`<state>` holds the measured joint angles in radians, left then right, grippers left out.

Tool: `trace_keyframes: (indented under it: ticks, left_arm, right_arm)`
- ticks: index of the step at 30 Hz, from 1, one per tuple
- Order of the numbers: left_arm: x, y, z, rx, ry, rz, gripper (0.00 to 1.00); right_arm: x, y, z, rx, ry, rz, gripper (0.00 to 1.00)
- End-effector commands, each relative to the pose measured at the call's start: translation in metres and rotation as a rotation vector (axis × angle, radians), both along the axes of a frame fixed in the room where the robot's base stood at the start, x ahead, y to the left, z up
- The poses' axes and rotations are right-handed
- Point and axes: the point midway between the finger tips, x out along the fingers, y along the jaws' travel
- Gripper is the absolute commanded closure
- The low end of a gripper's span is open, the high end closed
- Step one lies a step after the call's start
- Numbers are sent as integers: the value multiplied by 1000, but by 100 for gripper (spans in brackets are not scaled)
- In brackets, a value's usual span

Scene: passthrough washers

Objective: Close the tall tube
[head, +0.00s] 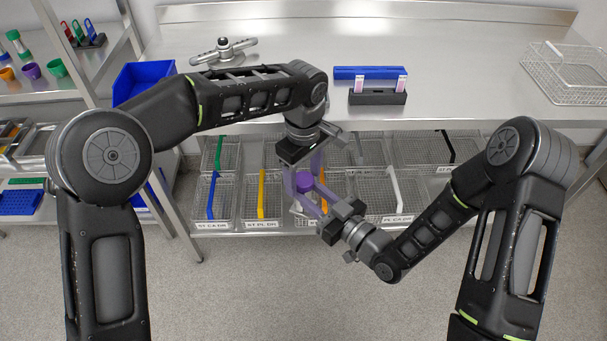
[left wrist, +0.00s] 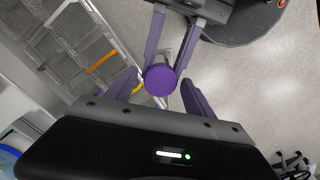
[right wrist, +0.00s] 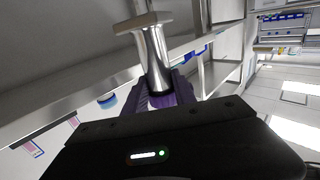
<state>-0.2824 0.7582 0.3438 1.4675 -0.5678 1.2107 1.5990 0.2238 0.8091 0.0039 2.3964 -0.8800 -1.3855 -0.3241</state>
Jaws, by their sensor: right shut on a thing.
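The purple cap (head: 304,184) shows between my two grippers, in front of the table's edge. The left wrist view shows the round face of the cap (left wrist: 160,80) between the fingertips of my left gripper (left wrist: 158,88), with gaps beside it. My left gripper (head: 305,170) is open around the cap. My right gripper (right wrist: 163,90) is shut on the tall tube, a shiny metal cylinder (right wrist: 155,60) with a wider flange at its far end. Purple shows at the tube's near end; I cannot tell whether the cap is seated.
A black rack (head: 377,98) with two pink-labelled tubes stands near the steel table's front edge, before a blue rack (head: 370,73). A rotor-like metal part (head: 223,50) lies left, an empty wire basket (head: 565,80) right. Several wire baskets (head: 225,155) sit under the tabletop.

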Motion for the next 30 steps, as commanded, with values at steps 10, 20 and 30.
trace_keyframes:
  ticks: [10, 20, 30]
  left_arm:
    - [0, 0, 5, 0, -1, 0, 36]
    - [0, 0, 41, -1, -2, 0, 36]
    - [0, 0, 46, 0, 0, 0, 39]
  right_arm:
    - [0, 0, 1, 1, -2, 0, 100]
    - [0, 0, 1, 1, -2, 0, 100]
    - [0, 0, 1, 1, -2, 0, 100]
